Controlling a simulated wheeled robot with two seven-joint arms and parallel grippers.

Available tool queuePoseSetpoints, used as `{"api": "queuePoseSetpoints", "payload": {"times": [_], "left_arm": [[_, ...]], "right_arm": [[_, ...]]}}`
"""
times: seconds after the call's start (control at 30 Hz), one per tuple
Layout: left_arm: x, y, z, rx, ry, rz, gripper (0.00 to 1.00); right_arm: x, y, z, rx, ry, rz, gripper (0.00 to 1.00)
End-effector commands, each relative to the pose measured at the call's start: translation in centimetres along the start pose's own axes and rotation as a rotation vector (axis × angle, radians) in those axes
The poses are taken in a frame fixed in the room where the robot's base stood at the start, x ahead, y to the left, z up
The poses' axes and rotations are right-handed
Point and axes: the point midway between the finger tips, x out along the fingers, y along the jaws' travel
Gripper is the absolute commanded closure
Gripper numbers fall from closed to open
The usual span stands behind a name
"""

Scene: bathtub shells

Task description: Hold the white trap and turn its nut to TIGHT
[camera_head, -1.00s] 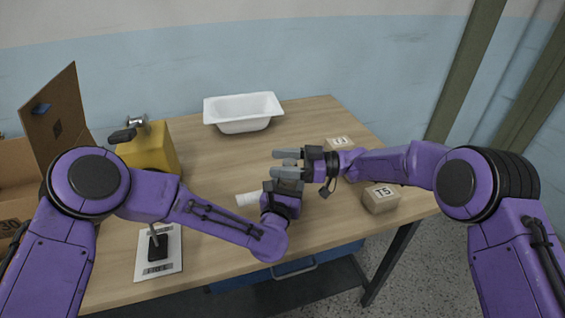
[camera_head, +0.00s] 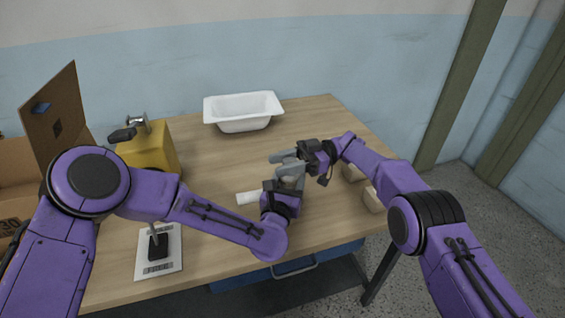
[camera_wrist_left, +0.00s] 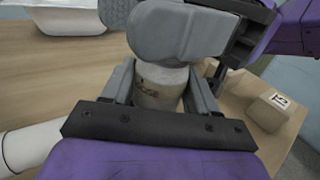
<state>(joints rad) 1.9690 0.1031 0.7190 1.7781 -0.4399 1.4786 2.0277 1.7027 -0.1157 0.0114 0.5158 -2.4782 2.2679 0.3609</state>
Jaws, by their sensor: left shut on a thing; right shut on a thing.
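The white trap is mostly hidden by my grippers. Its white pipe (camera_head: 247,198) sticks out to the left over the table, and it also fills the lower left of the left wrist view (camera_wrist_left: 30,145). My left gripper (camera_head: 290,180) is shut on the trap; its fingers stand either side of a pale upright body (camera_wrist_left: 158,88) with a dark marking that I cannot read. My right gripper (camera_head: 287,158) is shut just above the left one, around the trap's top. The nut is hidden behind its grey fingers (camera_wrist_left: 170,32).
A white bathtub shell (camera_head: 243,110) stands at the back. A yellow block (camera_head: 150,150) with a metal fitting, a labelled card (camera_head: 150,262) and an open cardboard box (camera_head: 50,110) are at the left. Small cartons (camera_head: 372,200) sit right, partly behind my right arm.

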Motion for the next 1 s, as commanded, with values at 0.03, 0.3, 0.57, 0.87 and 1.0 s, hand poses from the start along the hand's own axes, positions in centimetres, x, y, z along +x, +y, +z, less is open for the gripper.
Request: {"api": "queuePoseSetpoints", "payload": {"times": [0.03, 0.3, 0.57, 0.87, 1.0], "left_arm": [[0.0, 0.1, -0.1, 0.0, 0.003, 0.002, 0.77], [0.0, 0.1, -0.1, 0.001, 0.003, 0.003, 0.77], [0.0, 0.1, -0.1, 0.001, 0.003, 0.003, 0.77], [0.0, 0.1, -0.1, 0.001, 0.003, 0.002, 0.77], [0.0, 0.1, -0.2, 0.001, 0.003, 0.002, 0.77]], "right_arm": [[-0.1, -0.1, 0.2, 0.002, -0.006, -0.005, 0.87], [0.0, -0.1, 0.2, 0.004, -0.004, -0.008, 0.87], [0.1, -0.1, 0.1, 0.003, -0.002, -0.008, 0.35], [0.1, -0.1, -2.5, -0.001, -0.003, -0.008, 0.35], [0.1, -0.1, -5.9, -0.001, -0.004, -0.009, 0.35]]}}
